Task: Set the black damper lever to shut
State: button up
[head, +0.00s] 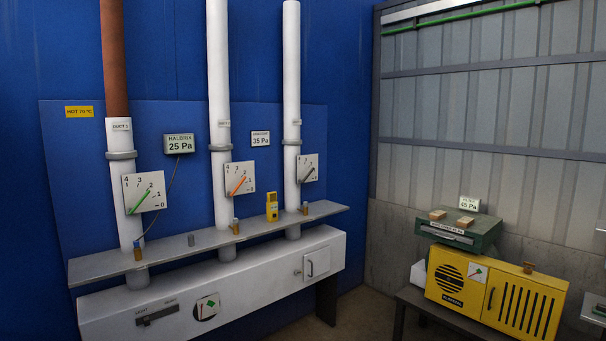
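A white dial plate (308,169) on the right-hand white duct carries a black lever (310,174), slanted up to the right, with small scale marks around it. Two larger dials have scales from 0 to 4: the left one has a green lever (141,201) and the middle one an orange lever (238,185), both slanted up to the right. A dark slotted bar (158,315) with small labels above it is on the front of the white box (260,287); I cannot read the labels surely. My gripper is not in view.
A grey shelf (210,241) juts out below the dials, with small brass-coloured pieces and a yellow meter (272,207) on it. A yellow cabinet (493,294) and a green case (458,234) stand at the right. A yellow sign (79,112) reads HOT 70 °C.

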aim_at(300, 181)
jog(key=i+l, duration=0.25)
jog(key=i, duration=0.3)
jog(key=i+l+u, duration=0.1)
jog(key=i+l, duration=0.15)
jog(key=i, duration=0.25)
jog(key=i+l, duration=0.3)
jog(key=i, duration=0.25)
jog(key=i+l+u, duration=0.1)
jog(key=i+l, duration=0.2)
jog(key=i, duration=0.25)
